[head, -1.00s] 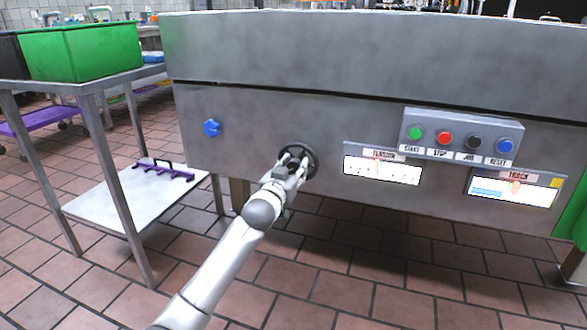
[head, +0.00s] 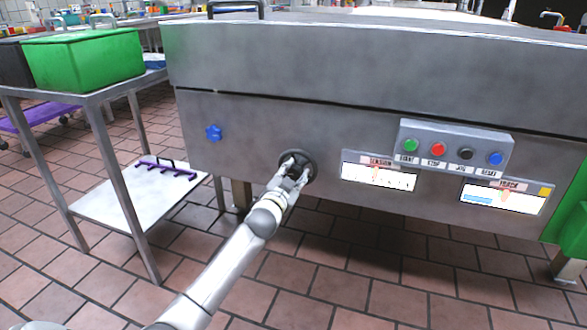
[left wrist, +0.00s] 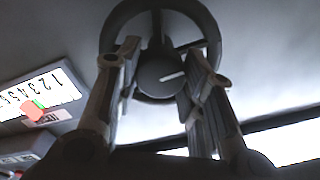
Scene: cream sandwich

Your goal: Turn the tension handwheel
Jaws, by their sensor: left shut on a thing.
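The tension handwheel (head: 313,162) is a dark round wheel on the front of the steel machine. In the left wrist view the handwheel (left wrist: 206,28) shows its rim, spokes and a round hub with a pale line on it. My left gripper (head: 294,170) reaches the wheel from the front. Its fingers (left wrist: 165,70) lie on both sides of the hub, inside or over the rim, and are shut on the wheel. The tension scale (head: 395,180) is right of the wheel, with a reddish pointer; its exact reading is too small to tell. My right gripper is not in view.
A panel with green, red, black and blue buttons (head: 455,148) sits above the scales. A track scale (head: 505,197) is further right. A blue star knob (head: 213,133) is left of the wheel. A steel table (head: 98,96) with a green bin (head: 85,62) stands at left.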

